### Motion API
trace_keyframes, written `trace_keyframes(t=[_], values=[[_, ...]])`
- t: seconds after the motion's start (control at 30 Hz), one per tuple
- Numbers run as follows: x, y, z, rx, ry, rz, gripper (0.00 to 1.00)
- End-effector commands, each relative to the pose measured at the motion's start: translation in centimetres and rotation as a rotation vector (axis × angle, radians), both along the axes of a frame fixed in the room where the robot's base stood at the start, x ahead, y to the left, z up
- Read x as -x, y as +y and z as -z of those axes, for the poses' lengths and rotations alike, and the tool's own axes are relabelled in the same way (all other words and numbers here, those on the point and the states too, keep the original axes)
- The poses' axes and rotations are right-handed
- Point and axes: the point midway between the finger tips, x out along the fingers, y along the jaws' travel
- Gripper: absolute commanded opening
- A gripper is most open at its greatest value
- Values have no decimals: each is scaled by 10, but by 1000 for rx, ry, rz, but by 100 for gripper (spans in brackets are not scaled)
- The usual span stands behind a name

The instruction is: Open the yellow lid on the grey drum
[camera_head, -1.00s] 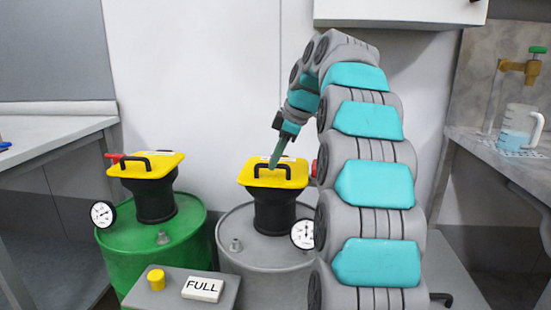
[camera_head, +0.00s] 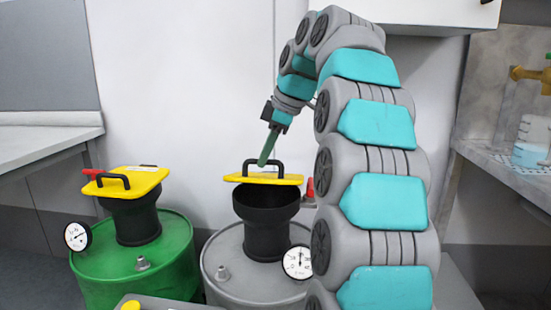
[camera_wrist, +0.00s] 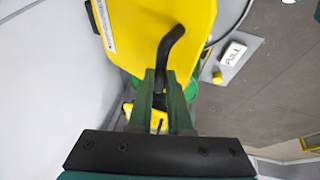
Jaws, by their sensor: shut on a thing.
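The grey drum (camera_head: 228,263) stands at the centre bottom of the head view, with a black neck (camera_head: 266,222) on top. Its yellow lid (camera_head: 280,180) is raised at the front, and the dark mouth of the neck shows beneath it. My gripper (camera_head: 266,157) is above the lid, shut on its black handle (camera_head: 254,165). In the wrist view the green fingers of my gripper (camera_wrist: 163,85) close around the black handle (camera_wrist: 170,48), with the yellow lid (camera_wrist: 140,40) behind it. The lid's rear edge and hinge are hidden.
A green drum (camera_head: 130,270) with a closed yellow lid (camera_head: 130,182) stands to the left. A gauge (camera_head: 299,262) sits on the grey drum. A counter with a beaker (camera_head: 531,140) is at the right. A pale wall is behind the drums.

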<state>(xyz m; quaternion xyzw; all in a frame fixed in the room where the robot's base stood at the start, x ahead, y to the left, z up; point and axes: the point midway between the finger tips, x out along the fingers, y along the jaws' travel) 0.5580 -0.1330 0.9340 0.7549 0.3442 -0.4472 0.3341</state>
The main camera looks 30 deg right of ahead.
Motion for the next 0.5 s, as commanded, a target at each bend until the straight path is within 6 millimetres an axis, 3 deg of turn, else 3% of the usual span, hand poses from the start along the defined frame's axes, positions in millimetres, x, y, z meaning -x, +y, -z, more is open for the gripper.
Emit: trace_keyframes(t=[0.5], values=[[-11, -11, -9, 4, 2, 14, 0]])
